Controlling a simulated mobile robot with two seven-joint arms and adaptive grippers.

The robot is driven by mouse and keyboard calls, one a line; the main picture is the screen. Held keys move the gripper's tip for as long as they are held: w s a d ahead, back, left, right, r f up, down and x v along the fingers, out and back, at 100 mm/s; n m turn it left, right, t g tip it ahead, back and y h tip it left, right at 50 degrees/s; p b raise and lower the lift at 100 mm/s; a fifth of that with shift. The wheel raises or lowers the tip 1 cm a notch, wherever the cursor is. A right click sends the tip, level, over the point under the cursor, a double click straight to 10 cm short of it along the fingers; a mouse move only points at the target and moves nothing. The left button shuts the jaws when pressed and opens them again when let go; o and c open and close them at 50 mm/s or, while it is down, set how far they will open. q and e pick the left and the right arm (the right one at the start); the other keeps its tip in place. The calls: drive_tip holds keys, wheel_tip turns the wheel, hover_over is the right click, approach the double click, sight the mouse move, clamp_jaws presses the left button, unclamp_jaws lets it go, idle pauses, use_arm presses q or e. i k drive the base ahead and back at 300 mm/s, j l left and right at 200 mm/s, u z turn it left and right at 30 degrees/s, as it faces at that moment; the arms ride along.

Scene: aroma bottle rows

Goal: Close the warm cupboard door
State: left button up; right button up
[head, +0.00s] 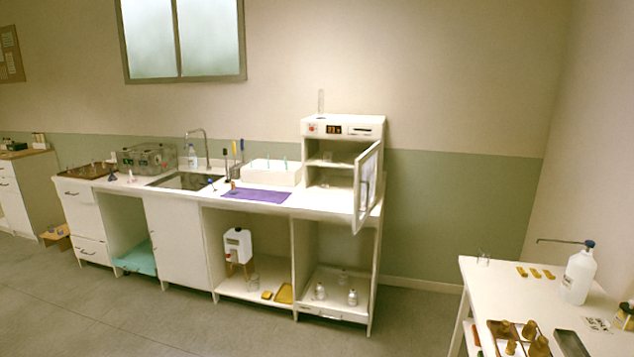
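The warm cupboard (342,128) is a white box with a small lit display, standing at the right end of the counter. Its door (367,187) is hinged on the right side and stands wide open, swung out toward the front. The door has a pale frame with a glass pane. Inside the cupboard is a shelf (330,163) with a small item on it that is too small to make out. Neither of my grippers shows in the head view.
The counter holds a sink (188,180), a purple mat (257,195) and a white box (270,172). A white table (480,285) with a large bottle (579,273) stands at the front right. The floor (230,325) before the counter is clear.

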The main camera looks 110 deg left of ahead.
sight(370, 172)
drive_tip(key=u, duration=3.1)
drive_tip(key=i+z, duration=0.1)
drive_tip(key=i, duration=0.45)
drive_tip(key=i+j+z, duration=0.1)
drive_tip(key=i, duration=0.4)
drive_tip(key=i+j+z, duration=0.1)
drive_tip(key=i, duration=0.45)
drive_tip(key=j, duration=0.1)
